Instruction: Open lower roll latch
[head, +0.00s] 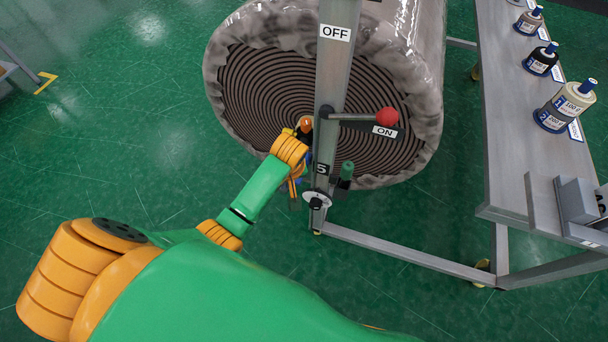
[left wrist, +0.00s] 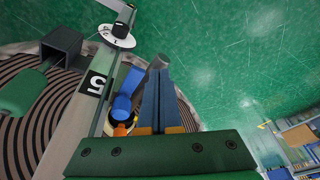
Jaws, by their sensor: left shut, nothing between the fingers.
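A grey metal post (head: 333,75) stands in front of a large wrapped roll (head: 232,95). A red-ball lever (head: 387,117) points right at the ON label; OFF is higher on the post. Below are a "5" label, a white dial (head: 317,200) and a green handle (head: 346,170). The handle (left wrist: 22,92) and dial (left wrist: 117,36) also show in the left wrist view. My left gripper (head: 294,194) is just left of the post, partly hidden by my wrist. Its fingers (left wrist: 158,66) are shut and empty, beside a blue knob (left wrist: 122,104). I cannot tell whether they touch it.
A grey table (head: 500,140) with several labelled bottles (head: 565,104) stands at the right. A low metal rail (head: 410,256) runs from the post's foot toward its leg.

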